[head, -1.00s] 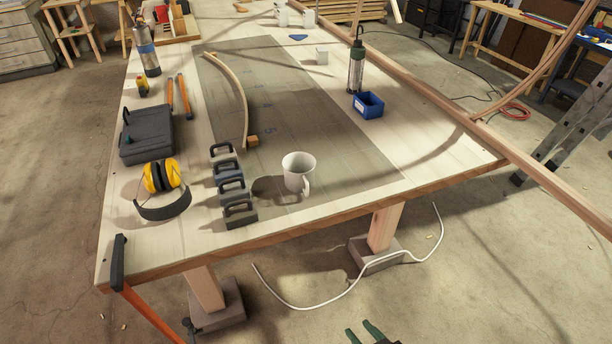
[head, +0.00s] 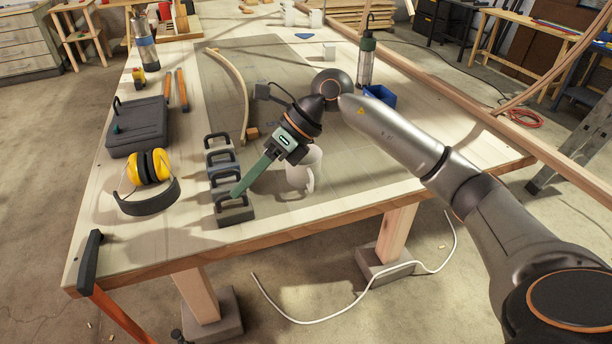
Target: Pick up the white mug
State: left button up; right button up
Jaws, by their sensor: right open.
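The white mug (head: 302,176) stands upright on the workbench near its front edge. In the head view my right gripper is in front of its upper part and hides its rim. The mug's lower body and handle show below the gripper. My right gripper (head: 236,192) is open, with its green fingers pointing down and left, their tips over the row of dark clamps. The fingers overlap in this view, and no object shows between them. Whether the gripper touches the mug cannot be told. My left gripper is not in view.
Several dark handled clamps (head: 234,210) stand left of the mug. Yellow earmuffs (head: 149,168), a dark case (head: 138,127) and a bent lath (head: 236,80) lie further left and back. A blue bin (head: 381,95) and a steel flask (head: 366,60) stand behind my right arm.

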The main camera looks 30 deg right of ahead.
aim_at(298, 167)
jog(key=w+d+r+t+h+b, duration=0.1)
jog(key=d+r+h, duration=0.15)
jog(key=d, duration=0.55)
jog(key=w+d+r+h, duration=0.1)
jog(key=d+h, duration=0.3)
jog(key=d, duration=0.3)
jog(key=shift+m+t, duration=0.3)
jog(key=shift+m, duration=0.2)
jog(key=x, duration=0.4)
jog(key=d+x, duration=0.1)
jog(key=x, duration=0.6)
jog(key=shift+w+d+f, duration=0.1)
jog(key=shift+d+f, duration=0.05)
jog(key=shift+f, duration=0.3)
grip_shut()
